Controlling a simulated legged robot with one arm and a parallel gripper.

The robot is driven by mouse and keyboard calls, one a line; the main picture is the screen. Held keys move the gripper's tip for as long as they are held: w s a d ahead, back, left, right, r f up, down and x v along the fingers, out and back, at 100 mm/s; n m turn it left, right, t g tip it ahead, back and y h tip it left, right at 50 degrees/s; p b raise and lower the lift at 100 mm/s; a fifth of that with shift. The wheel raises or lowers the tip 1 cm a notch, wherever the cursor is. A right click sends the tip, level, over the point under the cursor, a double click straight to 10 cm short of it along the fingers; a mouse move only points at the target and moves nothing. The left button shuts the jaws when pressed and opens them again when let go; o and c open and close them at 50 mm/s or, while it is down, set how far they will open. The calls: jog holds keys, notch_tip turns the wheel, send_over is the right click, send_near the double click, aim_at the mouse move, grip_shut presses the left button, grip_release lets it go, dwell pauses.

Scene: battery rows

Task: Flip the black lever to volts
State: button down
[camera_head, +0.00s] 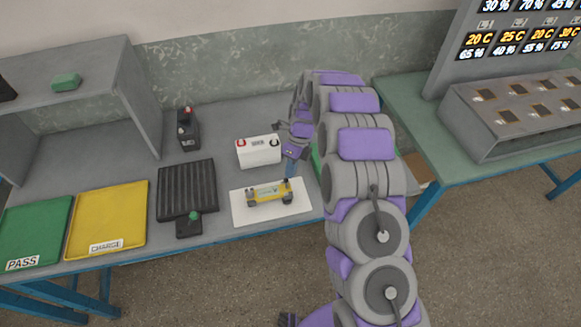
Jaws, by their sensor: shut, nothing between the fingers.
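A small yellow device (266,194) with dark ends lies on a white board (241,211) at the front of the grey bench. A black lever is too small to make out for certain, and no volts marking can be read. My gripper (290,170) is at the end of my purple and grey arm, pointing down just behind the right end of the yellow device. It is shut and empty. I cannot tell whether its tip touches the device.
A white battery (258,151) with a red terminal stands close left of my gripper. A black ribbed plate (186,189), a small black box with a green knob (189,226) and a dark battery (187,129) lie further left. Yellow (108,215) and green (36,229) trays sit at the left.

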jog(key=shift+s+d+r+t+p, duration=0.15)
jog(key=shift+s+r+t+p, duration=0.25)
jog(key=shift+t+p, duration=0.45)
jog(key=s+t+p, duration=0.1)
jog(key=p, duration=0.1)
jog(key=s+t+y+p, duration=0.1)
jog(key=s+t+p, duration=0.1)
jog(key=shift+d+r+n+t, duration=0.1)
jog(key=shift+d+n+t, duration=0.15)
jog(key=shift+d+n, duration=0.15)
dwell(0.7)
jog(key=shift+p, duration=0.3)
jog(key=shift+r+p, duration=0.85)
jog(key=shift+p, duration=0.05)
